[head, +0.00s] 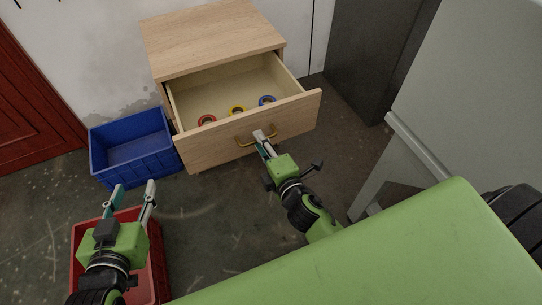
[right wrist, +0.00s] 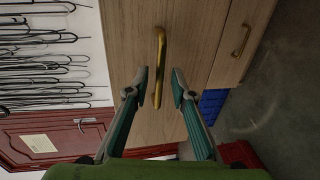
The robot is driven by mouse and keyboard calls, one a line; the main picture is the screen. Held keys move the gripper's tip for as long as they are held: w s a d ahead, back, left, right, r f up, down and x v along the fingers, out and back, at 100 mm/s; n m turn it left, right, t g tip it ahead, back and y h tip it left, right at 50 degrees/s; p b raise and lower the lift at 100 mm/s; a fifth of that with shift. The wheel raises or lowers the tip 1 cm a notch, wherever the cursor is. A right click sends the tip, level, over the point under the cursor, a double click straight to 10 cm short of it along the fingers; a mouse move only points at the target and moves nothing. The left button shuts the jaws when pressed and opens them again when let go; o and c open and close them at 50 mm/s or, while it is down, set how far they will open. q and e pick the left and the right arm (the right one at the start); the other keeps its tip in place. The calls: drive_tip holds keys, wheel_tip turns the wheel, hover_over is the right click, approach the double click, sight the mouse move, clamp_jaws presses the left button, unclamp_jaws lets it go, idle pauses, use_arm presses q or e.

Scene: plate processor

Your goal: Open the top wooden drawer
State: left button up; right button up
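The top wooden drawer (head: 215,147) is pulled well out of the wooden cabinet (head: 212,35), and its inside shows. Its brass handle (head: 242,141) is on the front panel and also shows in the right wrist view (right wrist: 161,50). My right gripper (head: 263,138) is at the handle; in the right wrist view its fingers (right wrist: 161,75) are apart, one on each side of the handle, with gaps visible. I cannot tell whether the handle is fully between the fingertips. My left gripper (head: 133,188) is open and empty, above a red crate.
A blue crate (head: 163,157) stands left of the drawer. The red crate (head: 164,262) is below my left gripper. A lower drawer handle (right wrist: 240,40) shows in the right wrist view.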

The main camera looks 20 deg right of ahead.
drive_tip(key=s+r, duration=0.2)
drive_tip(key=s, duration=0.8)
drive_tip(key=shift+d, duration=0.15)
drive_tip(key=shift+s, duration=0.1)
